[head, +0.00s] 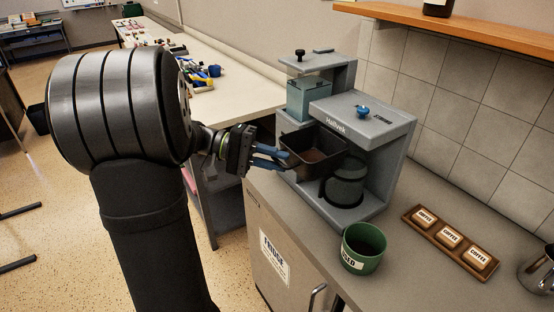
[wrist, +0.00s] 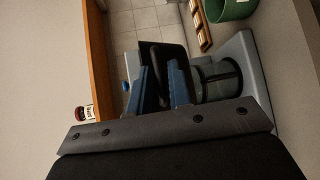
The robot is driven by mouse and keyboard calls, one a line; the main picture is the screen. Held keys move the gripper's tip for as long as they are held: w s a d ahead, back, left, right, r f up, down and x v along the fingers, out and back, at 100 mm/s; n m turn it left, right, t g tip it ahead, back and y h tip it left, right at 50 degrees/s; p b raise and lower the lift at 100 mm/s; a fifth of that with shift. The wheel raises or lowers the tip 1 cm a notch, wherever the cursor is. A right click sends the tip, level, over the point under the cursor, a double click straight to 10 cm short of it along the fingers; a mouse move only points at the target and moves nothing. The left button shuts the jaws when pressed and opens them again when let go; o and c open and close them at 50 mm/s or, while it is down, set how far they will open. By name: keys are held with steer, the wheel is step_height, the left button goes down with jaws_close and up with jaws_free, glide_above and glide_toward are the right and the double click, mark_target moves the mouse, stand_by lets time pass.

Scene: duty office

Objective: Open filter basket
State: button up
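The dark filter basket (head: 301,145) is out at the front left of the grey coffee machine (head: 388,126), with its top uncovered and brown grounds inside. The basket also shows as a dark shape beyond my fingers in the wrist view (wrist: 177,53). My gripper (head: 285,159) is at the basket's left side in the head view, its blue fingertips at the basket's wall. In the wrist view the two fingers stand apart with a dark, bar-like part between them. I cannot tell whether they press on it. A dark glass carafe (head: 345,184) stands in the machine below the basket.
A green container (head: 356,262) with a partly visible label stands on the counter in front of the machine. A wooden tray (head: 413,224) holding coffee packs lies to its right. A metal jug (head: 538,272) stands at the right edge. A wooden shelf (head: 480,27) runs above.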

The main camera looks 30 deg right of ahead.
steer(key=v, duration=0.7)
steer(key=shift+x, duration=3.8)
steer(key=shift+o, duration=0.4)
